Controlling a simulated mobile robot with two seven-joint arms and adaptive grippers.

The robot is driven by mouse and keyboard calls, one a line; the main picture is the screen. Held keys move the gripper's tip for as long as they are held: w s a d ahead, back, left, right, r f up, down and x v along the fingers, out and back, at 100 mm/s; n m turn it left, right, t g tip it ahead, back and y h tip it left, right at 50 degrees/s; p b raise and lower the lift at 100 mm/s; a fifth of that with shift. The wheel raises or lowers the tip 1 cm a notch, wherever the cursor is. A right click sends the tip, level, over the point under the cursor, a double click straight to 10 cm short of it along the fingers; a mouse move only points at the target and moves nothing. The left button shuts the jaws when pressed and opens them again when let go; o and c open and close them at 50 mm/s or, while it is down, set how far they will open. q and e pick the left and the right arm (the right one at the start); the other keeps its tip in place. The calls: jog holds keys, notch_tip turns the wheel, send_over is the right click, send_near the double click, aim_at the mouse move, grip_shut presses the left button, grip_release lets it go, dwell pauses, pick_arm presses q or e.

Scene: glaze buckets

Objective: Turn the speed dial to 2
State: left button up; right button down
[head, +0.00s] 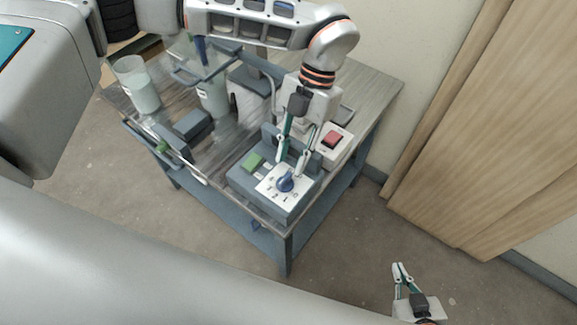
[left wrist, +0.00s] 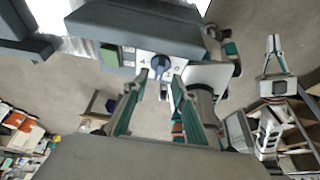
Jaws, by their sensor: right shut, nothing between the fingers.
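My left gripper (head: 293,165) reaches down from above, just over the dial. In the left wrist view its fingers (left wrist: 161,80) stand apart, with the knob beyond and between their tips; contact cannot be told. My right gripper (head: 400,267) is shut and empty, low over the floor at right.
A green button (head: 252,161) is on the control box beside the dial. A white box with a red switch (head: 333,138) stands behind it. Translucent buckets (head: 137,85) and a dark block (head: 193,126) stand on the table's left. A wooden door (head: 490,130) is at right.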

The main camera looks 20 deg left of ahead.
pick_arm(q)
jog(key=v, duration=0.7)
jog(key=shift+r, duration=0.25)
